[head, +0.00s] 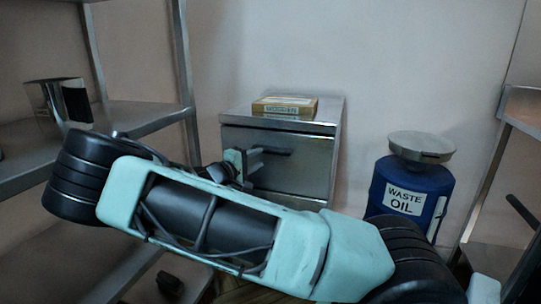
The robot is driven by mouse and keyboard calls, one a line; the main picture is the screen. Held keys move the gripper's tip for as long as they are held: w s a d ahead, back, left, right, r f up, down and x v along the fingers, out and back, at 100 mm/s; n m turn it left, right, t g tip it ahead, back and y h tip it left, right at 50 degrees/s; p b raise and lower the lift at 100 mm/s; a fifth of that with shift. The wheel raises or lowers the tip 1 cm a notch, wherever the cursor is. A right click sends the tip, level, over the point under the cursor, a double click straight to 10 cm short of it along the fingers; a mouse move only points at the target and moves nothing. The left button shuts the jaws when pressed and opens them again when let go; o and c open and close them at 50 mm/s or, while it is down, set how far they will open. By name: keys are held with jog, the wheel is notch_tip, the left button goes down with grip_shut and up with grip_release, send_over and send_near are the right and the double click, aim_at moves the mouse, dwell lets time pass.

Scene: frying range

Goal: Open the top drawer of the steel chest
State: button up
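The steel chest (332,117) stands against the back wall at the middle of the head view. Its top drawer (308,174) looks shut, its front about flush with the chest. A dark bar handle (279,152) runs across the upper part of that drawer front. My gripper (254,158) is in front of the drawer, at the left end of the handle in the picture. Whether its fingers touch or surround the handle is unclear, and their opening is too small to judge. My arm hides the chest's lower part.
A small box (284,107) lies on top of the chest. A blue waste oil drum (408,195) with a grey lid stands to the right. A steel shelf rack (150,116) at left bears a metal pot (74,100). Another rack (524,108) stands at the far right.

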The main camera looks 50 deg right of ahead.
aim_at(270, 153)
jog(key=d, duration=0.7)
jog(key=shift+d+b, duration=0.3)
jog(key=shift+b, duration=0.05)
jog(key=shift+c, duration=0.3)
grip_shut()
